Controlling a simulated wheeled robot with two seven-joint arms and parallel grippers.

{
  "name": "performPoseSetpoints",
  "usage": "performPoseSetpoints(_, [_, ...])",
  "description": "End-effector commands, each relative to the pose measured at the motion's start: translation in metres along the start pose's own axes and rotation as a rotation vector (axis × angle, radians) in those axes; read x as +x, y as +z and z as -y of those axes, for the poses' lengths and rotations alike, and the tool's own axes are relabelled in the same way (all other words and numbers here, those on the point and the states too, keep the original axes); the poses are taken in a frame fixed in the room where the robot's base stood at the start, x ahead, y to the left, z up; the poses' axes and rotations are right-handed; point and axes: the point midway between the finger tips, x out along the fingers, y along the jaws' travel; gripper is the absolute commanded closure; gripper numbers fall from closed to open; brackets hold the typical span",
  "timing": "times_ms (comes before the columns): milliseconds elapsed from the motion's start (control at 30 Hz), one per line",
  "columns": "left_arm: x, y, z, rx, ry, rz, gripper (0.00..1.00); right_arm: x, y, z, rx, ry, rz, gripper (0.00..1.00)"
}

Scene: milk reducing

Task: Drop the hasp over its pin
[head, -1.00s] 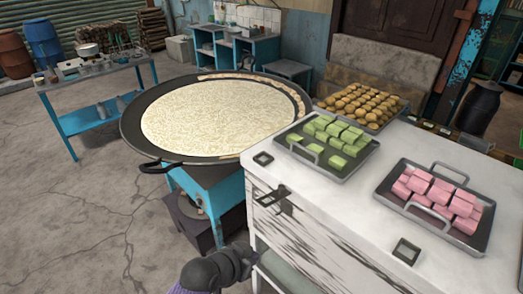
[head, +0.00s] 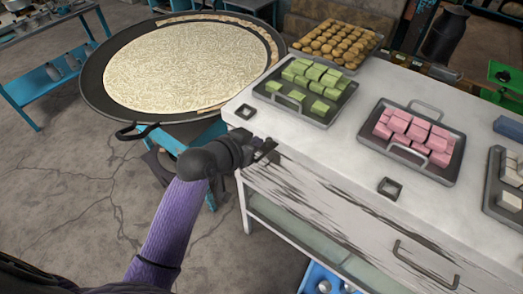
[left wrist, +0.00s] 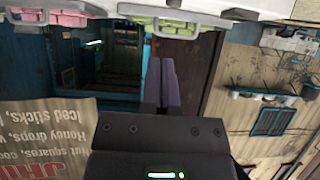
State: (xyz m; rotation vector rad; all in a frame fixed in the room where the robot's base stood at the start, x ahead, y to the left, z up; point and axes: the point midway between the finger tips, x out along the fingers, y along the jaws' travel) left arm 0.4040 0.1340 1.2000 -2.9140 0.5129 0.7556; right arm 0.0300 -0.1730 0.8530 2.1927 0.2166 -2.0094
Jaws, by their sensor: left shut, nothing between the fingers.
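The white cabinet (head: 330,190) has worn, streaked paint on its front. Its dark metal hasp sits at the front's upper left corner, where my left gripper (head: 262,150) now covers it. I cannot tell the hasp from the dark fingers there, nor see the pin or whether the hasp is on it. The left gripper is shut and empty at the cabinet's top front edge. In the left wrist view its fingers (left wrist: 163,82) are together with nothing between them. My right gripper is not in view.
A large round pan (head: 93,95) stands left. A drawer handle (head: 425,262) juts from the front.

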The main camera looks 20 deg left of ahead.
Motion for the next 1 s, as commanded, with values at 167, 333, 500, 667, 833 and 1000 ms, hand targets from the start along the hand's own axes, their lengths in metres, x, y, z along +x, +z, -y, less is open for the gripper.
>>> performPoseSetpoints(167, [0.040, 0.001, 0.000, -0.003, 0.001, 0.000, 1.00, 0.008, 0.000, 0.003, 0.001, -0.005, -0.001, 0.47])
performPoseSetpoints(333, [0.052, 0.024, 0.000, -0.003, 0.000, 0.003, 1.00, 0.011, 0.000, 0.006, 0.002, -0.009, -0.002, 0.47])
performPoseSetpoints(500, [0.055, 0.038, 0.000, -0.001, -0.001, 0.001, 1.00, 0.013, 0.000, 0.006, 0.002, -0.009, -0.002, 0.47])
performPoseSetpoints(667, [0.055, 0.040, 0.000, 0.000, -0.001, 0.001, 1.00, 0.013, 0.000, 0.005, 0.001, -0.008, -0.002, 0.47])
performPoseSetpoints(833, [0.055, 0.039, 0.000, -0.001, -0.001, 0.001, 1.00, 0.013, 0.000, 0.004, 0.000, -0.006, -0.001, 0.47])
performPoseSetpoints(1000, [0.056, 0.042, 0.000, 0.000, -0.002, -0.014, 1.00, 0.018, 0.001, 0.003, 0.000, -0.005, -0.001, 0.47])
